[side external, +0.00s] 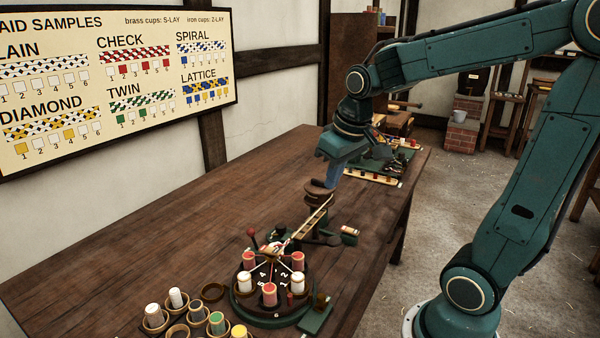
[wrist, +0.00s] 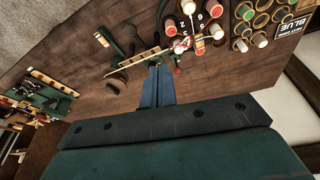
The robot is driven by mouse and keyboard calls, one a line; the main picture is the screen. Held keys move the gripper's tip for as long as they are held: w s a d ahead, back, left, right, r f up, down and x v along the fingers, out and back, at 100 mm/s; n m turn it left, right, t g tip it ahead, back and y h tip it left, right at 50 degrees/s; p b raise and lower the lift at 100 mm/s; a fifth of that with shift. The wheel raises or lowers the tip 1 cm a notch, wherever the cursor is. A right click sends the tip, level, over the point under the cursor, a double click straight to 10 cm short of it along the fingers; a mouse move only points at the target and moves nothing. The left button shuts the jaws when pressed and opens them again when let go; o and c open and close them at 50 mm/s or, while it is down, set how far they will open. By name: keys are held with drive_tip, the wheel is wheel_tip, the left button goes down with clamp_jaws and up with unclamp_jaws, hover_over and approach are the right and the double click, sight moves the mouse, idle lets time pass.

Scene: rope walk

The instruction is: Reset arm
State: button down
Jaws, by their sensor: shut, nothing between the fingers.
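My gripper (side external: 326,183) is above the table (side external: 190,215), pointing down over the brown spool-like post. In the wrist view its two blue fingers (wrist: 158,84) are together with nothing between them. My teal arm reaches in from the right in the side view. The round braiding disc (side external: 268,318) stands at the near part of the table, with several red and white bobbins around its numbered face. Strands run from the bobbins to a braid (side external: 312,222) that stretches toward the brown post (side external: 318,193) below my gripper. Whether my fingers touch the post cannot be told.
A cup rack with white, green and yellow spools (side external: 217,323) sits at the front edge. A red-knobbed lever (side external: 251,233) stands by the disc. A green tool tray (side external: 385,165) lies at the table's far end. The table's left and middle are clear.

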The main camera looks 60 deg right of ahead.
drive_tip(key=s+a+r+n+t+y, duration=0.1)
drive_tip(key=s+a+n+t, duration=0.1)
drive_tip(key=s+a, duration=0.6)
drive_tip(key=shift+s+a+r, duration=0.4)
drive_tip(key=shift+s, duration=0.95)
drive_tip(key=shift+w, duration=0.15)
drive_tip(key=w+d+f+m+g+h, duration=0.1)
drive_tip(key=w+d+f+m+g, duration=0.25)
drive_tip(key=w+d, duration=1)
drive_tip(key=w+d+f+m+g+y, duration=0.1)
drive_tip(key=w+d+f+m, duration=0.1)
drive_tip(key=d+f, duration=1.2)
drive_tip(key=d, duration=0.2)
drive_tip(key=shift+w+d+f+g, duration=0.2)
drive_tip(key=shift+w+d+g, duration=0.1)
drive_tip(key=shift+w+g, duration=0.05)
